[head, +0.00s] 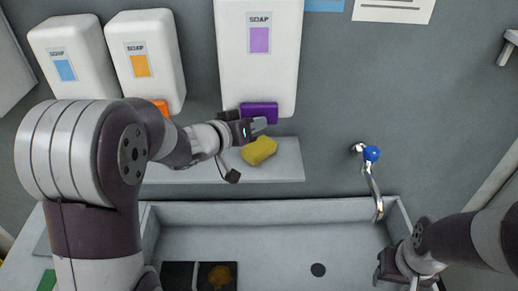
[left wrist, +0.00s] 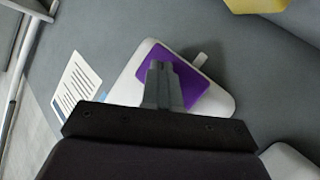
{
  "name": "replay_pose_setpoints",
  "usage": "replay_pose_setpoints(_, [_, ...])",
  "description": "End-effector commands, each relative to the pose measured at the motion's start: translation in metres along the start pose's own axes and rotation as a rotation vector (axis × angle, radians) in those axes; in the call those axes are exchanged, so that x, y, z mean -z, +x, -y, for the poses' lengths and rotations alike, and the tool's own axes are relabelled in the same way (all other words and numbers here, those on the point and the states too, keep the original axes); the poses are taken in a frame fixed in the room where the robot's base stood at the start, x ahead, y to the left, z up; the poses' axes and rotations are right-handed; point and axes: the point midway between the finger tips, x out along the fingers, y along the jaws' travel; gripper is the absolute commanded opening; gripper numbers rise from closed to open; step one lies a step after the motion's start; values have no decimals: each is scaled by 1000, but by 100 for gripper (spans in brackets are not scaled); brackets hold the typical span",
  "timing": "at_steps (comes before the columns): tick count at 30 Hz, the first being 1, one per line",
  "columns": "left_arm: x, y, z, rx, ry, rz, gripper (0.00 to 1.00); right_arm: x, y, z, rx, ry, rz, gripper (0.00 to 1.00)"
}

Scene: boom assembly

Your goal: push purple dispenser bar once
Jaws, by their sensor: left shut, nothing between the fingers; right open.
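The purple dispenser bar (head: 259,112) is at the bottom of the white soap dispenser (head: 257,75) with the purple label, on the wall in the head view. My left gripper (head: 260,124) is shut and empty, with its tips at the bar's lower front. In the left wrist view, the shut fingers (left wrist: 162,72) overlap the purple bar (left wrist: 188,78); I cannot tell if they touch it. My right gripper (head: 405,272) is low at the right, by the sink's right edge, and open.
Dispensers with a blue label (head: 72,65) and an orange label (head: 146,60) hang to the left. A yellow sponge (head: 259,151) lies on the shelf (head: 285,170) just below my left gripper. A faucet with a blue knob (head: 372,154) stands right, above the sink (head: 270,213).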

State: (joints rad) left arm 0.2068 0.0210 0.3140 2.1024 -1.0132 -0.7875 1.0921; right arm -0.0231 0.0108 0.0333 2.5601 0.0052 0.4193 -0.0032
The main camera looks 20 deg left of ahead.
Motion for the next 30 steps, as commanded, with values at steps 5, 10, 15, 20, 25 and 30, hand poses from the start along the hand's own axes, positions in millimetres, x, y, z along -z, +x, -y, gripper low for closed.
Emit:
replay_pose_setpoints(5, [2,2,2,0,-1,0,0,0,-3,0,0,0,0,43])
replay_pose_setpoints(10, [2,2,2,0,-1,0,0,0,-3,0,0,0,0,43])
replay_pose_setpoints(15, [3,3,2,0,-1,0,0,0,-4,0,0,0,0,43])
replay_pose_setpoints(20, [4,4,3,0,0,-1,0,1,-5,0,0,0,0,43])
replay_pose_setpoints(25, [6,6,4,0,0,-1,0,1,-6,0,0,0,0,43])
replay_pose_setpoints(30, [6,7,5,1,-1,-1,0,1,-7,0,0,0,0,43])
